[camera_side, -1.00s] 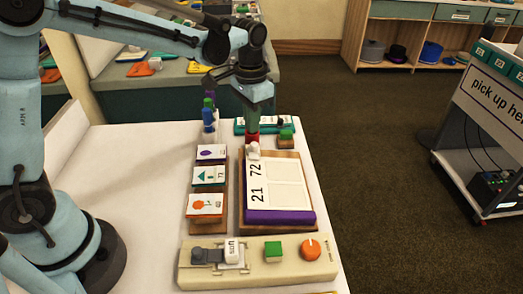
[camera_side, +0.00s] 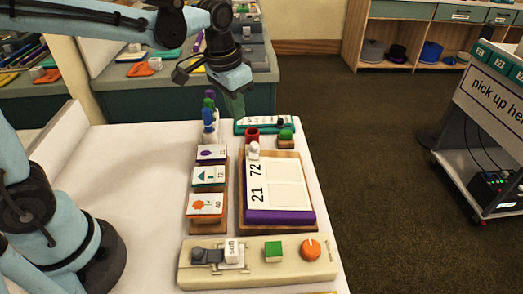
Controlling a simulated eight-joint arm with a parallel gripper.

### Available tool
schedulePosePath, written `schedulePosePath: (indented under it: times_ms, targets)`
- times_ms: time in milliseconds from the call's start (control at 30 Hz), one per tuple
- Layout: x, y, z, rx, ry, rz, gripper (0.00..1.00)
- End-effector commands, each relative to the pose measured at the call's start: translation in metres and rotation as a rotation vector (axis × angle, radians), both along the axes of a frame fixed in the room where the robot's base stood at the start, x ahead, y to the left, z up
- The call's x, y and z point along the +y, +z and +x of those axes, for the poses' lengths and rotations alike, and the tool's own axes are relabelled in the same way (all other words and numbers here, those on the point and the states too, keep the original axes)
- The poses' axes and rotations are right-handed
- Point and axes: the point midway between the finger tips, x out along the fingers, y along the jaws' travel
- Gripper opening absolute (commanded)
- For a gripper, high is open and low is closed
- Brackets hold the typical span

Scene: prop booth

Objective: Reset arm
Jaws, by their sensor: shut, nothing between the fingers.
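My gripper (camera_side: 236,106) hangs at the far end of the white table (camera_side: 150,170), above the teal strip (camera_side: 267,124) and the red cup (camera_side: 253,135). It points down, shut and empty, apart from the things below it. A board with a purple edge (camera_side: 278,216) carries a white sheet marked 72 and 21. A small white figure (camera_side: 253,150) stands at the board's far left corner.
Left of the board is a rack with cards (camera_side: 205,204). Blue and green pegs (camera_side: 209,119) stand behind it. A beige panel (camera_side: 300,267) with a green button and orange knob lies in front. The table's left part is clear.

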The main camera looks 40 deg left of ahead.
Motion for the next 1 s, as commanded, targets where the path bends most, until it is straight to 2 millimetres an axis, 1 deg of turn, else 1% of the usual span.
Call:
schedulePosePath:
  times_ms: [33,233,367,500,700,1000]
  targets:
    - [0.003,0.005,-0.011,-0.032,0.016,-0.004,0.00]
    - [0.012,0.015,-0.043,-0.171,0.073,-0.021,0.00]
    - [0.018,0.015,-0.064,-0.260,0.109,-0.033,0.00]
    - [0.022,0.010,-0.083,-0.350,0.144,-0.047,0.00]
    - [0.026,0.003,-0.098,-0.433,0.175,-0.060,0.00]
    - [0.027,0.001,-0.101,-0.457,0.184,-0.064,0.00]
